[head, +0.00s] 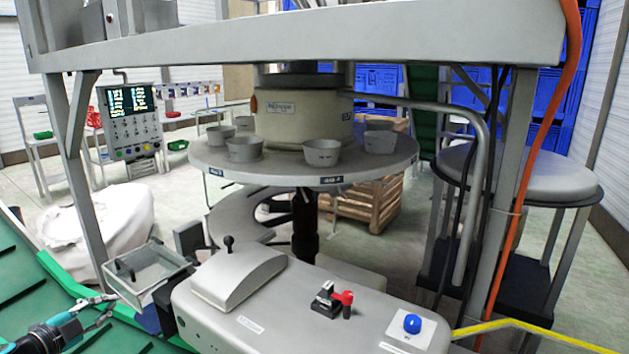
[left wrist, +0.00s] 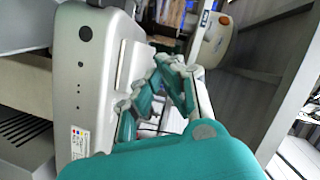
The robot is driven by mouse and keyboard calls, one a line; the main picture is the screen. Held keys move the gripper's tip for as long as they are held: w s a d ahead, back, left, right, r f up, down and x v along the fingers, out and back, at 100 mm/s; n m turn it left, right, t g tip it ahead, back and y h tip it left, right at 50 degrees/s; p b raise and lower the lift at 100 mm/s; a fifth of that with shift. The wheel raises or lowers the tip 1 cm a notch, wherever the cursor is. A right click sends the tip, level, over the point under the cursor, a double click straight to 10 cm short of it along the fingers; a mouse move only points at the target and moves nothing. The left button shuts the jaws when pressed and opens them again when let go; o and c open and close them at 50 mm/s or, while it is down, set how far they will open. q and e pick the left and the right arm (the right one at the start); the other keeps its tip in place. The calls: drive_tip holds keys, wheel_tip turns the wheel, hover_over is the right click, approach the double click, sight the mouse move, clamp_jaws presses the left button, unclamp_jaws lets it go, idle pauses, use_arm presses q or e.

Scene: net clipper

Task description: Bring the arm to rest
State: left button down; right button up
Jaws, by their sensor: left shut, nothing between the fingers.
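My left gripper (head: 104,305) is at the lower left of the head view, above the green conveyor belt (head: 25,285). It is shut and empty, beside a clear-walled tray (head: 152,268) on the grey machine. In the left wrist view my left gripper (left wrist: 170,65) shows teal and grey fingers, with nothing held between them. A pale machine housing (left wrist: 92,75) stands to the left of the fingers there. My right gripper is not in view.
The grey machine body (head: 285,315) fills the lower middle, with a black lever, a red-and-black switch (head: 335,300) and a blue button (head: 412,323). Behind it is a round table (head: 290,170) bearing several small bowls. A metal frame (head: 300,40) crosses overhead.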

use_arm(q)
drive_tip(key=s+d+f+n+g+y+b, duration=0.1)
drive_tip(key=s+d+f+n+g+y, duration=0.15)
drive_tip(key=s+f, duration=0.75)
drive_tip(key=s+d+f+n+g+y, duration=0.1)
drive_tip(key=s+d+f+n+g, duration=0.2)
drive_tip(key=f, duration=1.6)
drive_tip(key=s+d+f+n+g+y+b, duration=0.15)
drive_tip(key=s+f+n, duration=0.35)
drive_tip(key=f, duration=0.9)
drive_tip(key=s+d+f+n+g, duration=0.1)
drive_tip(key=s+d+f, duration=0.4)
drive_tip(key=s, duration=0.8)
drive_tip(key=s+d+f+g, duration=0.4)
drive_tip(key=s+d+f, duration=0.2)
drive_tip(key=s, duration=0.7)
drive_tip(key=s+d+f+n+g, duration=0.1)
drive_tip(key=s+d+f, duration=0.5)
drive_tip(key=s, duration=0.7)
drive_tip(key=shift+d+f+n+g+h, duration=0.25)
drive_tip(key=shift+f+n+g+h, duration=0.1)
drive_tip(key=shift+f+g, duration=0.4)
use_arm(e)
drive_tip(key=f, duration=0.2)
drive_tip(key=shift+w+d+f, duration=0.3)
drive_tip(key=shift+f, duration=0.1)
use_arm(q)
drive_tip(key=shift+r, duration=0.1)
